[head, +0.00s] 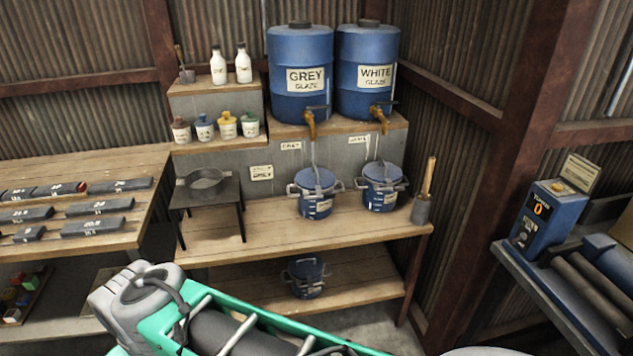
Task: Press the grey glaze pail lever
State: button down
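The blue grey-glaze pail (317,205) stands on the wooden bench, below the drum marked GREY GLAZE (300,50) and its brass tap (311,125). A thin grey upright piece (314,155) rises at the pail's top, and grey handles stick out at its sides. I cannot tell for certain which of these is the lever. A similar blue pail (382,200) stands to its right, under the WHITE GLAZE drum (366,50). My green and grey arm crosses the bottom of the view, in front of the bench. My gripper cannot be made out.
A black stand with a round pan (205,180) is left of the pails. A grey holder with a wooden handle (422,207) is at right. Another blue pail (305,276) sits on the lower shelf. Bottles (243,64) and small pots (227,126) fill the left steps.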

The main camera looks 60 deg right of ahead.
aim_at(318, 191)
jog(key=z, duration=0.45)
jog(key=i, duration=0.9)
jog(key=z, duration=0.95)
jog(key=i, duration=0.35)
jog(key=z, duration=0.25)
